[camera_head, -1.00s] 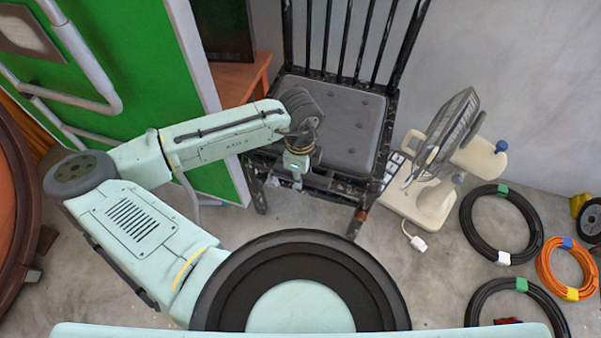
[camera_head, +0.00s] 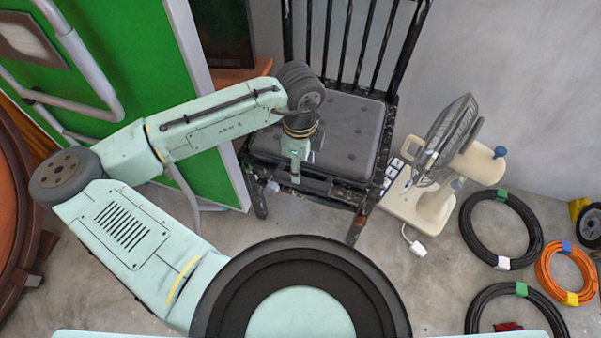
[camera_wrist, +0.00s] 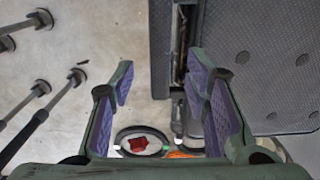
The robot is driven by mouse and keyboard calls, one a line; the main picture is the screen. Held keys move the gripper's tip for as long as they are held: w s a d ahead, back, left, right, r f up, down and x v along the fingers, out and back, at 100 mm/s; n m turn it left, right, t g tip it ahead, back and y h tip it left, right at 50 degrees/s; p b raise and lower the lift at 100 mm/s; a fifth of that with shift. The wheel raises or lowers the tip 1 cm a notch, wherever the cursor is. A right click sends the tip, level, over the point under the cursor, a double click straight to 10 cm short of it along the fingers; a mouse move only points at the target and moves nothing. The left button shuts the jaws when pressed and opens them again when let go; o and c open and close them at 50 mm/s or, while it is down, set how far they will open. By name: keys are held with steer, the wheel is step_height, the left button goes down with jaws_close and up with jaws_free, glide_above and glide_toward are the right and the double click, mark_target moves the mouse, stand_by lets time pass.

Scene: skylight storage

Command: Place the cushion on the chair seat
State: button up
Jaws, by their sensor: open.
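The dark grey tufted cushion (camera_head: 345,130) lies on the seat of the black, paint-flecked chair (camera_head: 335,187), against the slatted back. My arm covers its left part in the head view. In the wrist view its buttoned surface (camera_wrist: 285,45) fills the right side. My gripper (camera_head: 296,172) points down over the front left of the seat. In the wrist view my gripper (camera_wrist: 160,75) has its two purple-padded fingers apart, with nothing held between them. Its right finger overlaps the cushion's edge in that view; I cannot tell whether they touch.
A green board (camera_head: 130,75) stands left of the chair, with a wooden table (camera_head: 240,74) behind. A cream fan (camera_head: 440,195) stands close on the chair's right. Coiled black (camera_head: 466,225) and orange (camera_head: 541,275) cables lie at the right. Bare floor shows in front of the chair.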

steer(key=shift+r, duration=2.15)
